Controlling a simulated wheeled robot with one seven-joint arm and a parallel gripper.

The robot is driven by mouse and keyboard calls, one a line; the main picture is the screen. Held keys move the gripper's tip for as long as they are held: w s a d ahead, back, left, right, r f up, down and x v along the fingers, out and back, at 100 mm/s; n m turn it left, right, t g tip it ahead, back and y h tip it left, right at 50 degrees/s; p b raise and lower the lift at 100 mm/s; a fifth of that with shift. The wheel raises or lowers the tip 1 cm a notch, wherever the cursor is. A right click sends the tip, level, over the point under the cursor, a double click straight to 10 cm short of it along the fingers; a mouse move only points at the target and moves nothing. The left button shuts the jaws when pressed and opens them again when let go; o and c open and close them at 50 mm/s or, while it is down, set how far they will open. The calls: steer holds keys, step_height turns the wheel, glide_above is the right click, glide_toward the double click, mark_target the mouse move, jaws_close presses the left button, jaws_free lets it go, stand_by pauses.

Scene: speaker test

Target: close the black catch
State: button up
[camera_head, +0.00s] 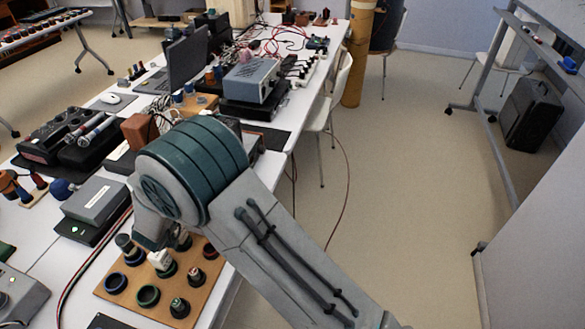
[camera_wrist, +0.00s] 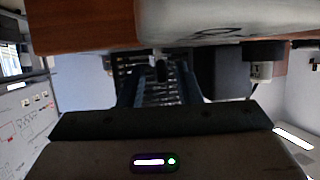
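My gripper (camera_wrist: 160,82) shows in the wrist view as two dark bluish fingers standing apart, with a dark ribbed area seen between them. A small dark piece (camera_wrist: 160,70) lies between the fingers near their tips, below the edge of a pale surface. It may be the black catch, but it is too small and dark to tell, and I cannot see whether it touches a finger. In the head view my arm bends over the near end of the table and hides the gripper and what it faces.
A reddish-brown wooden body (camera_wrist: 80,25) is very close at the top of the wrist view. In the head view, a brown box (camera_head: 139,131), a grey instrument (camera_head: 251,80) and a wooden board with round sockets (camera_head: 195,306) crowd the table (camera_head: 45,260). The floor at right is open.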

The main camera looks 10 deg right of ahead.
steer(key=n+y+b, duration=0.2)
steer(key=b, duration=0.1)
steer(key=n+y+b, duration=0.2)
steer(key=b, duration=0.1)
steer(key=d+n+y+b, duration=0.1)
steer(key=y+b, duration=0.1)
steer(key=b, duration=0.2)
steer(key=shift+d+f+n+y, duration=0.1)
steer(key=shift+f+n+y, duration=0.15)
steer(key=shift+n+y, duration=0.15)
steer(key=shift+w+d+r+n+g+y+b, duration=0.15)
steer(key=shift+n+g+y+b, duration=0.15)
steer(key=shift+n+g+y, duration=0.25)
steer(key=shift+r+n+g+y+b, duration=0.1)
steer(key=shift+n+g+y+b, duration=0.25)
steer(key=shift+n+y, duration=0.3)
steer(key=shift+y, duration=0.3)
steer(key=shift+d+r+n+g+y+p, duration=0.15)
steer(key=shift+n+g+y+p, duration=0.25)
steer(key=shift+n+p, duration=0.3)
